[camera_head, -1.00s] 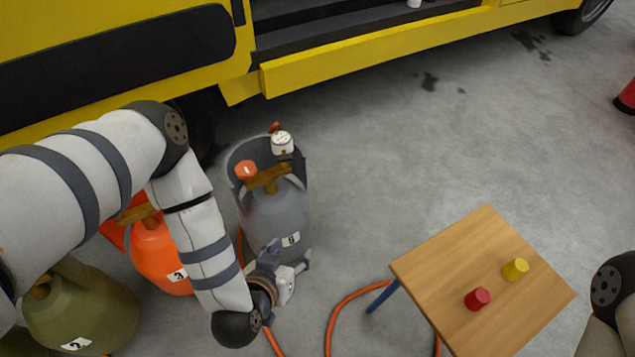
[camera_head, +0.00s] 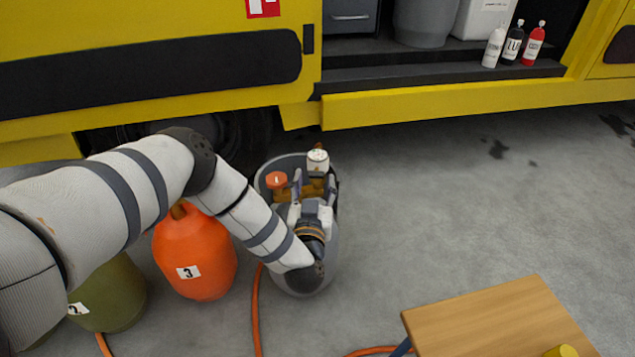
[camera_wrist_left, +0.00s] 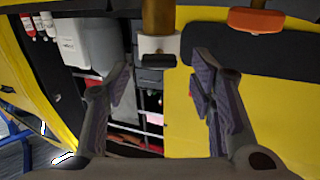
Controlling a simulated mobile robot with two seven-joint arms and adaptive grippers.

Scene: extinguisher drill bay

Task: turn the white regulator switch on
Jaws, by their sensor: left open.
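The white regulator switch (camera_head: 318,160) sits on top of the grey gas cylinder (camera_head: 325,262), beside an orange-red knob (camera_head: 277,180). In the left wrist view, a white block with a dark end (camera_wrist_left: 158,46) hangs from a brass stem at top centre, and the orange knob (camera_wrist_left: 256,20) is to its right. My left gripper (camera_head: 313,184) is open over the cylinder's top, just in front of the white part. In the wrist view its fingers (camera_wrist_left: 163,88) stand apart with nothing between them, and the white block lies beyond their tips. My right gripper is out of view.
An orange cylinder (camera_head: 190,250) and an olive cylinder (camera_head: 115,295) stand left, partly behind my arm. A yellow vehicle (camera_head: 430,108) is behind, with bottles (camera_head: 512,42) on its step. A wooden table (camera_head: 490,320) is at front right. Open floor (camera_head: 430,200) lies right of the grey cylinder.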

